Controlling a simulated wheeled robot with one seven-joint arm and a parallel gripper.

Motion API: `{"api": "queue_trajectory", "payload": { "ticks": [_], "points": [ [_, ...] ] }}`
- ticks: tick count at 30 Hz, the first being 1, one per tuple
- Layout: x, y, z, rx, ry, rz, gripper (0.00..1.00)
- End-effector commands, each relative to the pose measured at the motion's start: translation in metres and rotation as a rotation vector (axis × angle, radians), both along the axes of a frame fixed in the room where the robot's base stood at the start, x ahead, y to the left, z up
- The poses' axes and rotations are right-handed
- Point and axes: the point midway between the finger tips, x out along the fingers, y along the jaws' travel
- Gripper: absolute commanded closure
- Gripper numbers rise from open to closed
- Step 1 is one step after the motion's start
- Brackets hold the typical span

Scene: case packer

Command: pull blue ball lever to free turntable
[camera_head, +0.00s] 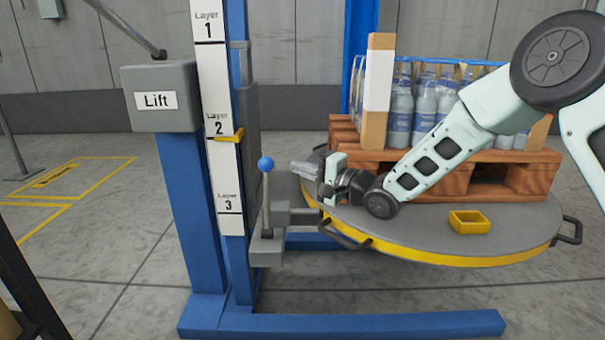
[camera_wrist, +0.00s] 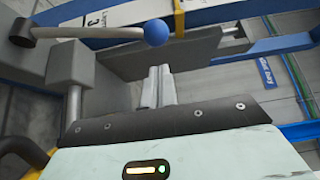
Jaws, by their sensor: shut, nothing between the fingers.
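The blue ball lever (camera_head: 266,164) stands upright on a grey bracket beside the blue lift column. Its blue ball (camera_wrist: 156,32) and grey rod (camera_wrist: 90,33) also show in the wrist view, just beyond my fingertips. The round turntable (camera_head: 400,228) has a grey top and yellow rim, right of the lever. My gripper (camera_head: 297,169) is shut and empty, to the right of the ball and apart from it in the head view. In the wrist view the closed fingers of my gripper (camera_wrist: 160,72) point toward the ball, with a gap between.
A wooden pallet (camera_head: 470,172) with wrapped bottles (camera_head: 425,105) stands on the turntable. A yellow tray (camera_head: 470,222) lies on its front. Black handles (camera_head: 345,234) stick out from the rim. The Lift box (camera_head: 158,98) and the layer scale (camera_head: 225,130) are left of the lever.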

Motion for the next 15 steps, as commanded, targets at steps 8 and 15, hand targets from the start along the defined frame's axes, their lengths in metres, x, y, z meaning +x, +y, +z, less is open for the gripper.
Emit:
{"api": "queue_trajectory", "payload": {
  "ticks": [8, 15],
  "points": [
    [0.029, 0.040, -0.003, 0.002, -0.001, 0.001, 1.00],
    [0.042, 0.055, 0.000, 0.000, 0.000, -0.001, 1.00]
  ]
}}
